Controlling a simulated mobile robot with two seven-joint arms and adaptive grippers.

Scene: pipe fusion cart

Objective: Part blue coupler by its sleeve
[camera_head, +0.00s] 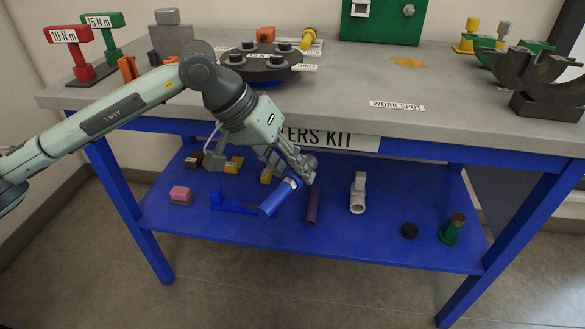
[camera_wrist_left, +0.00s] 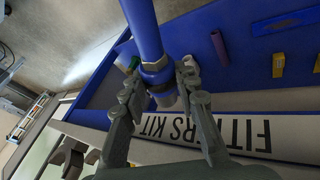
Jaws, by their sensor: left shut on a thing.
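The blue coupler (camera_head: 276,201) is a blue cylinder with a pale metal ring near its upper end. It is tilted above the lower blue shelf. My left gripper (camera_head: 301,171) is shut on its upper end. In the left wrist view, the blue coupler (camera_wrist_left: 145,30) runs up from between the fingers of my left gripper (camera_wrist_left: 160,88). A grey collar and a darker end piece show there, close to the fingertips. I cannot tell whether the sleeve has moved along the body. My right gripper is in neither view.
The lower shelf (camera_head: 375,236) holds a purple tube (camera_head: 313,206), a grey tee fitting (camera_head: 358,193), a black ring (camera_head: 409,231), a green bottle-like piece (camera_head: 452,229) and a pink-topped block (camera_head: 180,194). The table top (camera_head: 340,92) overhangs it, with a blue leg (camera_head: 129,203) at left.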

